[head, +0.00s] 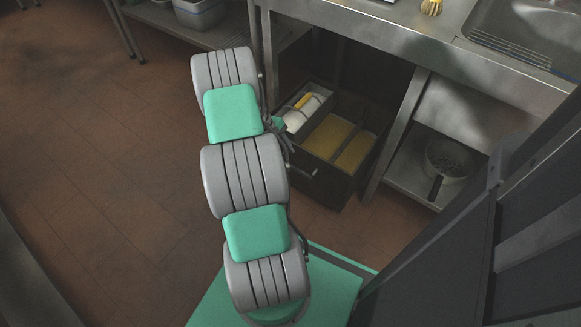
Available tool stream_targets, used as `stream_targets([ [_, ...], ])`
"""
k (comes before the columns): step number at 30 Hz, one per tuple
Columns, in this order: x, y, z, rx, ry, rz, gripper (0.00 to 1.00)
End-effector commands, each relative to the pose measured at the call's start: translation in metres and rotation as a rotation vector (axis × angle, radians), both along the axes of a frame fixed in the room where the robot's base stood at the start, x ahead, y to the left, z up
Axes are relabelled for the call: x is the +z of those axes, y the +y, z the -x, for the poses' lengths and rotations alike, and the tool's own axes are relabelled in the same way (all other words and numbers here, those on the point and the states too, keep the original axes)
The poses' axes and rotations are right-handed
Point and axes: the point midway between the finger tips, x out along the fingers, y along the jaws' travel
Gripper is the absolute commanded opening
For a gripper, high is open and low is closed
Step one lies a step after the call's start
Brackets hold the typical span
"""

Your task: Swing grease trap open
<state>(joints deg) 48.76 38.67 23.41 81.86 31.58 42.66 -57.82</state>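The grease trap (322,183) is a dark box on the floor under the steel counter. Its top shows open, with yellow-brown contents in two sections and a pale compartment holding a yellow item at the left. A dark upright area stands behind it; I cannot tell whether this is a raised lid. My teal and grey arm reaches up the middle of the head view, left of the trap. Only small teal and grey parts at the end of my arm, perhaps my gripper (279,125), show by the trap's left edge. The fingers are hidden, so their state is unclear.
A steel counter (400,32) with a sink (520,35) runs above the trap. A pot (447,162) sits on the lower shelf to the right. Counter legs flank the trap. A dark structure fills the right side. The tiled floor (110,170) on the left is clear.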

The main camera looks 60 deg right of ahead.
Motion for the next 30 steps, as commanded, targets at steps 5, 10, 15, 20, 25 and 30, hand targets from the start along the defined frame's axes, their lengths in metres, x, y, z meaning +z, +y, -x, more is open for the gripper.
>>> stream_targets([
  [5, -0.037, -0.003, 0.015, -0.002, 0.001, -0.004, 0.43],
  [10, -0.053, -0.005, 0.022, 0.0, 0.0, -0.002, 0.43],
  [15, -0.054, -0.005, 0.023, 0.001, -0.001, -0.001, 0.43],
  [20, -0.054, -0.005, 0.023, 0.001, -0.001, -0.001, 0.38],
  [25, -0.054, -0.005, 0.023, 0.0, -0.001, -0.002, 0.24],
  [30, -0.054, -0.005, 0.023, 0.0, -0.001, -0.002, 0.1],
])
